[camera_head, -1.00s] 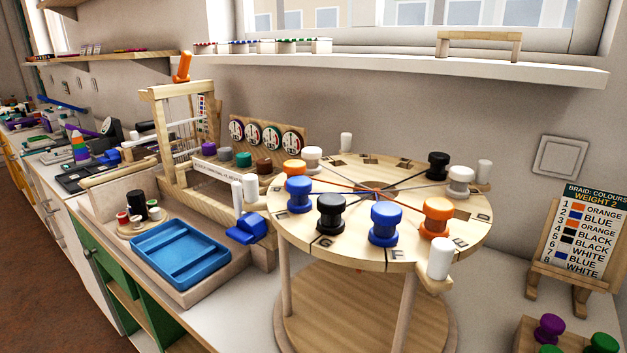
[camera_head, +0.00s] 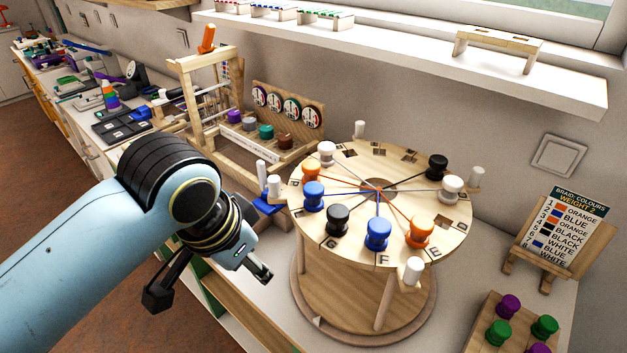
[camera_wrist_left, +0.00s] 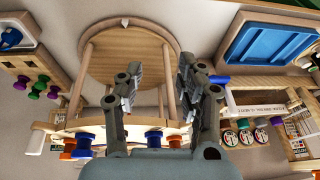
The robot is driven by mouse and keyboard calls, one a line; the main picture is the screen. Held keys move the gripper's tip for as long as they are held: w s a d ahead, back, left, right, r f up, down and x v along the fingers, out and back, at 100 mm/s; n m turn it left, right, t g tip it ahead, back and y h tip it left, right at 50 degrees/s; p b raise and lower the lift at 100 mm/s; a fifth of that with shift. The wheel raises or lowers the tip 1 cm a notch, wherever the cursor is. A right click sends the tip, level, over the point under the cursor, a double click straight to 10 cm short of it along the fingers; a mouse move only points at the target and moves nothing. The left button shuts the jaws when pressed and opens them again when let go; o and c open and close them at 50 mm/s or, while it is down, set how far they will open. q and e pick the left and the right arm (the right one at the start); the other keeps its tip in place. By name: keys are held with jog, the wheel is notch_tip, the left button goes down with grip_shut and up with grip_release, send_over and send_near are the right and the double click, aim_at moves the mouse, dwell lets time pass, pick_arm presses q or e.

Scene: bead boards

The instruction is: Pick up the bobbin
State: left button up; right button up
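Several bobbins stand around the rim of the round wooden braiding table (camera_head: 338,160), with threads running to its middle: blue (camera_head: 377,234), black (camera_head: 338,218), orange (camera_head: 420,231), another blue with orange behind it (camera_head: 313,198), white (camera_head: 326,152), white (camera_head: 452,187) and black (camera_head: 437,166). The frames do not show which one the task means. My left gripper (camera_head: 212,281) is open and empty, left of the table and apart from the bobbins. In the left wrist view its fingers (camera_wrist_left: 158,88) are spread, with blue (camera_wrist_left: 84,145) and orange bobbins beyond. My right gripper is out of view.
White pegs (camera_head: 412,271) stick up around the table edge. A stand with a colour card (camera_head: 561,235) and a block of purple and green bobbins (camera_head: 510,325) are at the right. A wooden frame (camera_head: 210,105) stands behind my left arm. A shelf (camera_head: 400,55) overhangs the back.

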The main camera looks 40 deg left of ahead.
pick_arm(q)
jog(key=w+r, duration=0.3)
jog(key=r, duration=0.5)
send_near(314, 187)
jog(key=shift+t+h, duration=0.3)
jog(key=x, duration=0.2)
jog(key=p+x, duration=0.1)
jog(key=x, duration=0.1)
jog(key=shift+s+a, duration=0.25)
jog(key=shift+a, duration=0.1)
jog(key=shift+w+f, duration=0.3)
jog(key=shift+f, duration=0.35)
jog(key=p+x, duration=0.1)
jog(key=x, duration=0.4)
jog(key=shift+d, duration=0.15)
jog(key=shift+s, duration=0.1)
grip_shut()
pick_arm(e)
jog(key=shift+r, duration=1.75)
